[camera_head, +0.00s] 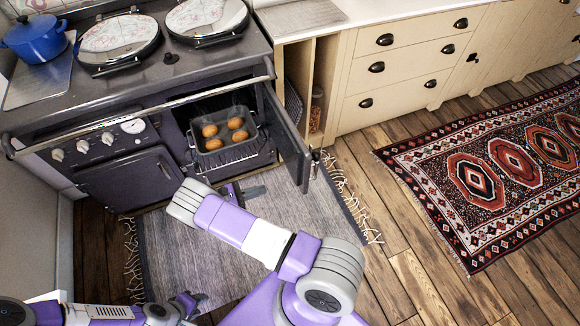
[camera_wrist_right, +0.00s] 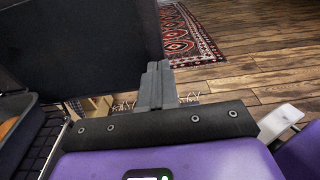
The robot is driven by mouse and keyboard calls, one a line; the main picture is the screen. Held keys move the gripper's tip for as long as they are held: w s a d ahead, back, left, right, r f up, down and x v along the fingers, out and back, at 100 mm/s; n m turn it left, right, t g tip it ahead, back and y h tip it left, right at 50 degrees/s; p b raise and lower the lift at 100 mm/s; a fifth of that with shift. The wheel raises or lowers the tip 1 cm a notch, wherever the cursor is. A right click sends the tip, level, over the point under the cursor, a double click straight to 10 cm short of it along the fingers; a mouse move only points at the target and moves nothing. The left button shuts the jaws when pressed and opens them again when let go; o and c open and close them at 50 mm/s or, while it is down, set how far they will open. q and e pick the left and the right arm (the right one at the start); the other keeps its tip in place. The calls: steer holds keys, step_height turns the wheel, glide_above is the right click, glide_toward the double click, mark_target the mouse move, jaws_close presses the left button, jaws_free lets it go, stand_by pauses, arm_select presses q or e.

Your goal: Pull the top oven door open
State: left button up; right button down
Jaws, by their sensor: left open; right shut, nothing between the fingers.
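The top oven door (camera_head: 287,137) is a dark panel hinged at the right of the oven opening. It stands swung wide open, away from the stove front. Inside the oven a dark tray with several golden rolls (camera_head: 239,135) sits on a wire rack. My right gripper (camera_head: 254,191) is below the opening, to the left of the door, shut and empty. In the right wrist view its fingers (camera_wrist_right: 157,75) are together beside the large dark door panel (camera_wrist_right: 85,40); contact cannot be told. My left gripper (camera_head: 195,299) is open and empty at the bottom left, over the floor.
A metal rail (camera_head: 145,113) runs across the stove front. A closed dark door (camera_head: 130,180) is to the left of the opening. A grey rug (camera_head: 170,245) lies before the stove. Cream drawers (camera_head: 400,70) stand to the right. Wooden floor is free between the rugs.

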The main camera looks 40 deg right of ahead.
mark_target(300, 169)
arm_select(q)
steer(key=shift+r, duration=0.1)
arm_select(e)
steer(key=shift+h, duration=0.5)
steer(key=x, duration=0.4)
steer(key=w+r+x, duration=0.1)
steer(key=x, duration=0.3)
steer(key=r+x, duration=0.1)
steer(key=x, duration=0.4)
steer(key=shift+w+d+r, duration=0.15)
steer(key=shift+w+d, duration=0.05)
steer(key=shift+d, duration=0.05)
